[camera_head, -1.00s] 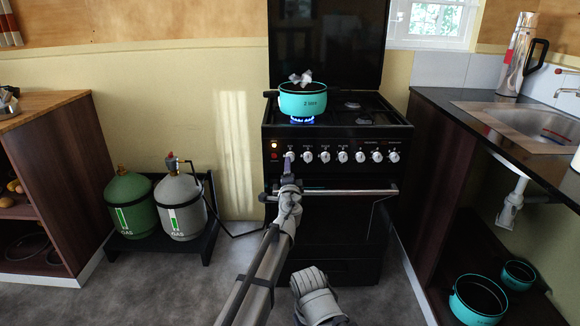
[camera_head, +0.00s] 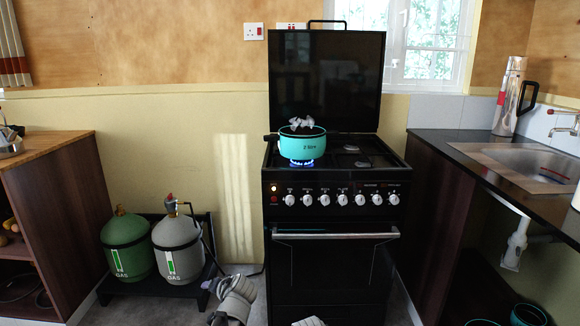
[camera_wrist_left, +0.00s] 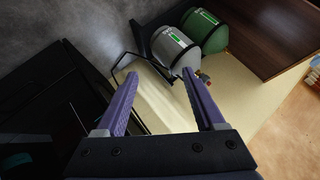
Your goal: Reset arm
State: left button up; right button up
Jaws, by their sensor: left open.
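My left gripper (camera_wrist_left: 161,78) is open and empty in the left wrist view, its two purple fingers spread apart. Beyond the fingers, that view shows the gas cylinders and a pale wall. In the head view, part of my left arm (camera_head: 236,298) is folded low at the bottom, left of the stove (camera_head: 330,260) and in front of the cylinders' right side. Its fingers are not clear there. A small grey piece of my body shows at the bottom edge. My right gripper is not in view.
A teal pot (camera_head: 302,146) with crumpled grey-white pieces on top sits over a lit blue flame. The grey gas cylinder (camera_head: 179,247) and green gas cylinder (camera_head: 128,244) stand left of the stove. A counter with a sink (camera_head: 520,160) is at right, a wooden cabinet (camera_head: 60,215) at left.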

pick_arm(q)
jog(key=s+d+f+n+g+h, duration=0.1)
jog(key=s+d+f+g+h, duration=0.2)
jog(key=s, duration=0.7)
jog(key=s+d+f+n+g+h, duration=0.1)
jog(key=s+d+f+g+h, duration=0.25)
jog(key=s, duration=0.65)
jog(key=s+d+f+m+g+y, duration=0.2)
jog(key=s+d+m, duration=0.3)
jog(key=d, duration=0.5)
notch_tip(320, 180, up, 35)
jog(key=n+p, duration=0.1)
jog(key=p, duration=3.4)
jog(key=shift+s+a+r+h, duration=0.15)
jog(key=shift+s+a+h, duration=0.1)
jog(key=shift+s+h, duration=0.15)
